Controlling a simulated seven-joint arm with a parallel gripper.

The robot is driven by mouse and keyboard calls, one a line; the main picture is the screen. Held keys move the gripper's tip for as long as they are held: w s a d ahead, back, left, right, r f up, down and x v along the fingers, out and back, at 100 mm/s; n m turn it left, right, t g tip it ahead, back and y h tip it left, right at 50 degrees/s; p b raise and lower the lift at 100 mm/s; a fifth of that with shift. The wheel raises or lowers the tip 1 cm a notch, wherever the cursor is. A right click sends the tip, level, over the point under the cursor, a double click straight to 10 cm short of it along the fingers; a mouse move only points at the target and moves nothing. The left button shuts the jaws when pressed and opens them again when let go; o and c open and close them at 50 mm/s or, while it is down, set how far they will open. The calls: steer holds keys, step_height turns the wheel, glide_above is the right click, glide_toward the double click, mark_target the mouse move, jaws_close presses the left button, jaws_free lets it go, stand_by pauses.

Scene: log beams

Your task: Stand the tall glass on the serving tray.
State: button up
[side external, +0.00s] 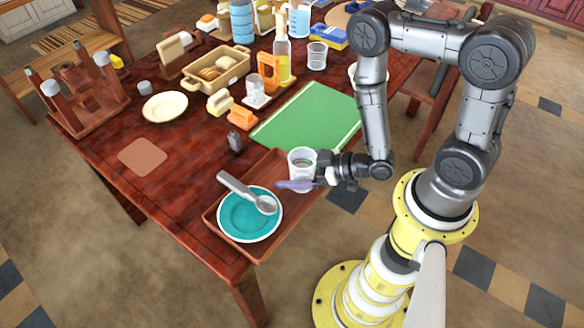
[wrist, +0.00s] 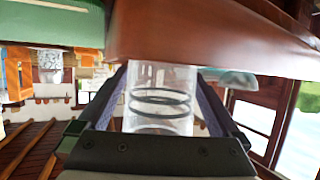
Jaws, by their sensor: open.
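The tall clear glass (side external: 301,160) is upright at the right end of the brown serving tray (side external: 262,172) in the side view. In the wrist view, which looks upside down, the glass (wrist: 160,100) with dark rings is between my two fingers, and its base end meets the tray (wrist: 210,35). My gripper (side external: 303,181) is open around the glass, with a finger on either side. Whether the fingers touch it I cannot tell. The glass's base is partly hidden by the gripper and the tray's edge.
A teal plate (side external: 240,221) with a grey spoon (side external: 240,190) takes up the near part of the tray. A green mat (side external: 310,115) lies beyond it. Another glass (side external: 317,57), a bottle (side external: 283,62) and a bread basket (side external: 215,72) stand farther back.

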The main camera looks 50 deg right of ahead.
steer(key=shift+s+d+r, duration=0.3)
steer(key=shift+s+r, duration=0.25)
steer(key=shift+s, duration=0.1)
steer(key=shift+s+d+r, duration=0.25)
steer(key=shift+s+r, duration=0.3)
steer(key=shift+s, duration=0.05)
step_height(320, 180, up, 5)
steer(key=shift+r, duration=0.5)
step_height(320, 180, up, 5)
steer(key=g+h, duration=0.1)
steer(key=h, duration=0.2)
glide_above(304, 150)
steer(key=w+d, duration=0.2)
steer(key=w, duration=0.1)
step_height(304, 150, up, 6)
steer(key=s+d+m+g+h, duration=0.1)
steer(key=s+d+g+h, duration=0.1)
steer(key=d, duration=0.1)
steer(key=s+a+r+m+g, duration=0.1)
steer(key=s+r+g, duration=0.1)
steer(key=s+r, duration=0.3)
steer(key=s+a+r+m+g, duration=0.1)
steer(key=s+r, duration=0.4)
steer(key=s, duration=0.6)
steer(key=shift+a+r+m+g, duration=0.15)
steer(key=shift+a+m+g, duration=0.2)
steer(key=shift+m, duration=0.25)
